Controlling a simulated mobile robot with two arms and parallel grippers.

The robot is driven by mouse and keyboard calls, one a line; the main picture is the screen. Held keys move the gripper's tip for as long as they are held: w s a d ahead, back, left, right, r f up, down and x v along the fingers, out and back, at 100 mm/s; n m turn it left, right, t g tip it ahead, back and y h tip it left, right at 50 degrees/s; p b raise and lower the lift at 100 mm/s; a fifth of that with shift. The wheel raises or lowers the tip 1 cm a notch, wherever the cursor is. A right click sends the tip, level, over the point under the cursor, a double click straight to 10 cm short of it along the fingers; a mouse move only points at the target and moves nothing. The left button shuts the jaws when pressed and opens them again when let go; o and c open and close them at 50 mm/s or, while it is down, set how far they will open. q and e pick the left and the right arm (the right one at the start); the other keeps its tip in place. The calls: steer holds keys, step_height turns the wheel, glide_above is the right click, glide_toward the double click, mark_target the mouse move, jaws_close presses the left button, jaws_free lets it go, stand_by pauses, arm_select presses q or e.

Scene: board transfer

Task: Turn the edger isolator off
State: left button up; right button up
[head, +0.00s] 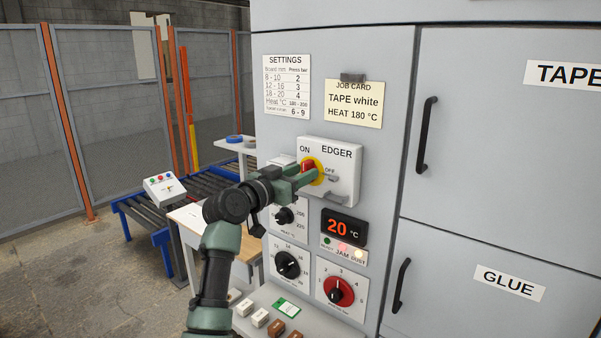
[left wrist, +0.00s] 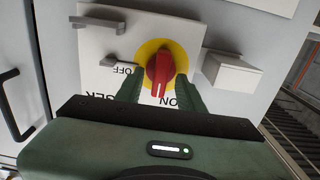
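The edger isolator is a light plate (head: 345,160) on the grey cabinet, marked ON, OFF and EDGER. Its red knob (head: 308,166) sits on a yellow disc; in the left wrist view the knob (left wrist: 160,66) has its white mark toward ON. My left gripper (head: 311,174) is at the knob. In the left wrist view my gripper's fingers (left wrist: 158,80) stand apart, one on each side of the knob, with visible gaps. I cannot tell whether either finger touches it. My right gripper is not in view.
Grey tabs (head: 325,195) stick out from the plate near OFF. Below are a red "20 °C" display (head: 344,229), a black dial (head: 288,265) and a red dial (head: 339,291). A door handle (head: 426,135) is to the right. A roller conveyor (head: 150,205) stands at the left.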

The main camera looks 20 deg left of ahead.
arm_select(q)
steer(key=shift+c, duration=0.4)
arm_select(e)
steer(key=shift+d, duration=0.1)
arm_select(q)
jaws_close()
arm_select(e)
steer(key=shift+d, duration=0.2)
arm_select(q)
steer(key=shift+f, duration=0.1)
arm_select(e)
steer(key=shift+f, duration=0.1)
